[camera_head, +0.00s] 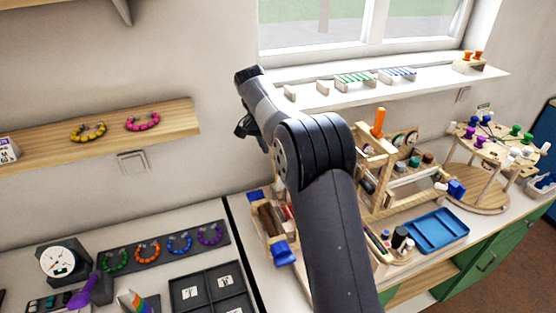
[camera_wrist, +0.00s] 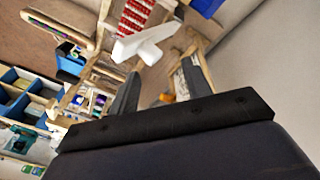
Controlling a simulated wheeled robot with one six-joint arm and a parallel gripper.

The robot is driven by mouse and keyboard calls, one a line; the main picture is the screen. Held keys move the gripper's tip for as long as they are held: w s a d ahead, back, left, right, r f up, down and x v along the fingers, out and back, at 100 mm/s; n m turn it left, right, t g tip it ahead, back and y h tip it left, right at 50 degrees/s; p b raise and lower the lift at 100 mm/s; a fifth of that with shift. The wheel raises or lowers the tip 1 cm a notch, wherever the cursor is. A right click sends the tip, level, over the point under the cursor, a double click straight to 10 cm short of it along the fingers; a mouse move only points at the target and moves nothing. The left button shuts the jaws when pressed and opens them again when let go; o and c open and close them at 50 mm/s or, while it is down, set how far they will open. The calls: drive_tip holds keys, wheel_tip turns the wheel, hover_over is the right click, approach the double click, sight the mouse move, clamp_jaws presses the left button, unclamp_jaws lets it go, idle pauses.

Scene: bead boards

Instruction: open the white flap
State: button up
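My gripper (camera_wrist: 160,72) shows in the wrist view with its two dark fingers apart and nothing held between them. In the head view my gripper (camera_head: 245,127) is small and partly hidden by my wrist, raised in front of the wall left of the window. A white angular piece (camera_wrist: 144,43) lies beyond the fingertips in the wrist view, with a gap to them. I cannot tell whether it is the white flap. No flap can be clearly picked out in the head view.
A wooden frame (camera_head: 377,170) with bottles and a blue tray (camera_head: 437,230) stand on the right bench. A wooden shelf (camera_head: 60,150) with bead rings is at left. A white sill (camera_head: 330,97) runs under the window. Red beads (camera_wrist: 133,17) show in the wrist view.

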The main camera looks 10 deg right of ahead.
drive_tip(key=shift+v, duration=2.15)
drive_tip(key=shift+w+d, duration=0.1)
drive_tip(key=shift+d, duration=0.15)
drive_tip(key=p+x, duration=0.1)
drive_tip(key=x, duration=0.9)
drive_tip(key=shift+f+p, duration=0.15)
drive_tip(key=shift+p, duration=0.15)
drive_tip(key=shift+f+b, duration=0.2)
drive_tip(key=shift+b, duration=0.2)
drive_tip(key=shift+s+r, duration=0.1)
drive_tip(key=shift+s, duration=0.2)
